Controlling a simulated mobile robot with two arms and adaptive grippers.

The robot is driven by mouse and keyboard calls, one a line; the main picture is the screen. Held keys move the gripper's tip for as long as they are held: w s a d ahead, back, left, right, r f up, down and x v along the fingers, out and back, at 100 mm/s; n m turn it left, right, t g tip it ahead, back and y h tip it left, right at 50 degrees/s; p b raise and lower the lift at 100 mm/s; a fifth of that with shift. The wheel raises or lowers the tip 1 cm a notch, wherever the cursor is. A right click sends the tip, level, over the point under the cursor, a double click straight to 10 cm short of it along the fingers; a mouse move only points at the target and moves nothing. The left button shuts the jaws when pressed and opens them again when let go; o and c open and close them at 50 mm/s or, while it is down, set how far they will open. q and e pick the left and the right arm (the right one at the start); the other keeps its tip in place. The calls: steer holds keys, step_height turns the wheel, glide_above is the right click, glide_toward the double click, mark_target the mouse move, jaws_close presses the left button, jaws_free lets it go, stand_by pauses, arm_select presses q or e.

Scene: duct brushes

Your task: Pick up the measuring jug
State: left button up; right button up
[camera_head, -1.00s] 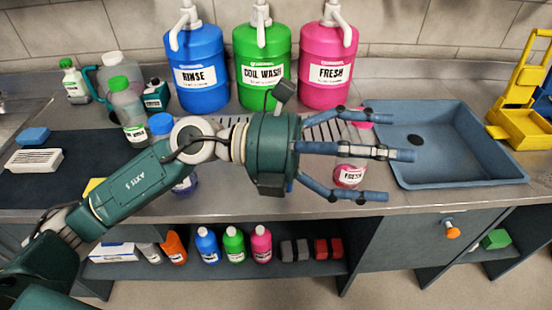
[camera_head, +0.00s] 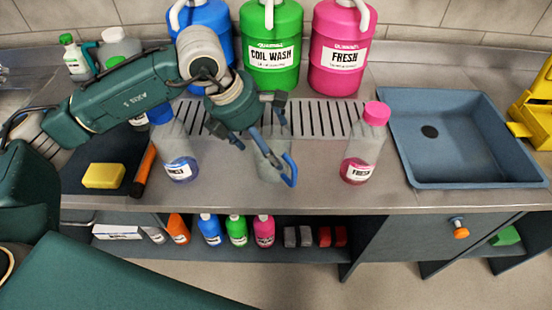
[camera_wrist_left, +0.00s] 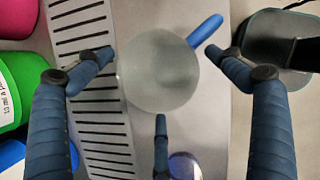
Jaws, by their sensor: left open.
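The measuring jug (camera_head: 270,164) is a frosted, translucent vessel with a blue handle, standing upright on the counter in front of the drain slots. My left gripper (camera_head: 262,140) points down over it and partly hides its top. In the left wrist view the jug (camera_wrist_left: 158,72) shows from above as a pale round shape, its handle toward the upper right. The left gripper's three blue fingers (camera_wrist_left: 163,75) are open and spread around the jug, with visible gaps. My right gripper is not in view.
A blue-capped bottle (camera_head: 178,150) stands left of the jug and a pink-capped bottle (camera_head: 364,146) stands to its right. Green (camera_head: 270,50) and pink (camera_head: 338,55) jugs stand behind. A yellow sponge (camera_head: 103,176) lies left. A blue-grey sink (camera_head: 455,180) is at right.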

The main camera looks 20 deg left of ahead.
arm_select(q)
steer(key=p+x, duration=0.1)
steer(key=x, duration=0.3)
steer(key=shift+s, duration=0.15)
steer(key=shift+w+d+f+p, duration=0.2)
steer(key=shift+f+p, duration=0.1)
steer(key=shift+f, duration=0.3)
steer(key=c, duration=1.1)
steer(key=shift+r, duration=0.15)
